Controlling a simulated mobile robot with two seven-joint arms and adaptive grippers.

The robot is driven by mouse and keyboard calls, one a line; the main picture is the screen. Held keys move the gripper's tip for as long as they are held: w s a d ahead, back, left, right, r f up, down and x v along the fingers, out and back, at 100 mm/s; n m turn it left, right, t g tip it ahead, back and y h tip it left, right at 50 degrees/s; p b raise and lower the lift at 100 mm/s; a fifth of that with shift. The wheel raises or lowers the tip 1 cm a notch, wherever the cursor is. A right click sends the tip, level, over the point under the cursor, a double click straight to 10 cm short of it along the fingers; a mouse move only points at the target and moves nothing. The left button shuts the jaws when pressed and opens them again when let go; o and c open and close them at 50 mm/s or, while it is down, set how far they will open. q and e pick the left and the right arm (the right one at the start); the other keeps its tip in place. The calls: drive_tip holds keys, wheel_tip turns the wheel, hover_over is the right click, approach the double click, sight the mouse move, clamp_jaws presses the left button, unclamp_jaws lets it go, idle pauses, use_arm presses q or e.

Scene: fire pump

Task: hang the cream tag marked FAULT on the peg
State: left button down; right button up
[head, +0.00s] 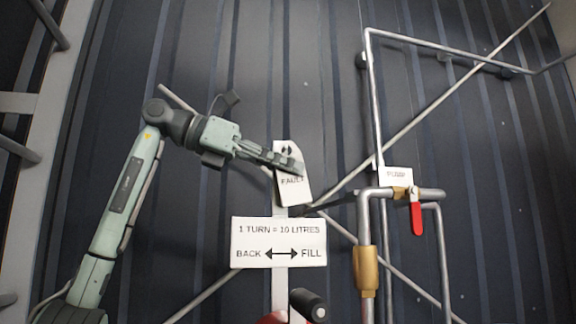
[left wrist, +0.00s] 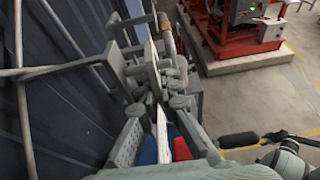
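The cream tag marked FAULT (head: 293,190) hangs slightly tilted in front of the upright post in the head view, above the white sign. My left gripper (head: 290,162) reaches in from the left. Its fingers cross the upper part of the tag and look shut on it. In the left wrist view the fingers (left wrist: 155,85) close around a thin pale strip (left wrist: 161,130), which looks like the tag edge-on. A dark spot shows at the tag's top, but I cannot tell whether it is the hole or the peg. The peg is not clearly visible. My right gripper cannot be made out.
A white sign (head: 279,242) reads "1 TURN = 10 LITRES". A black handle (head: 309,304) is below it. Pipes with a red lever (head: 417,218) and a PUMP label (head: 397,175) stand at the right. A red machine (left wrist: 235,35) stands on a pale plinth.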

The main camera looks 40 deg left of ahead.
idle(0.4)
use_arm(q)
drive_tip(key=c, duration=1.6)
unclamp_jaws()
drive_tip(key=shift+s+r, duration=0.1)
drive_tip(key=shift+c, duration=0.2)
drive_tip(key=shift+s+a+r, duration=0.15)
drive_tip(key=shift+s+a, duration=0.1)
drive_tip(key=shift+a, duration=0.1)
drive_tip(key=v, duration=1.1)
drive_tip(key=shift+s, duration=0.1)
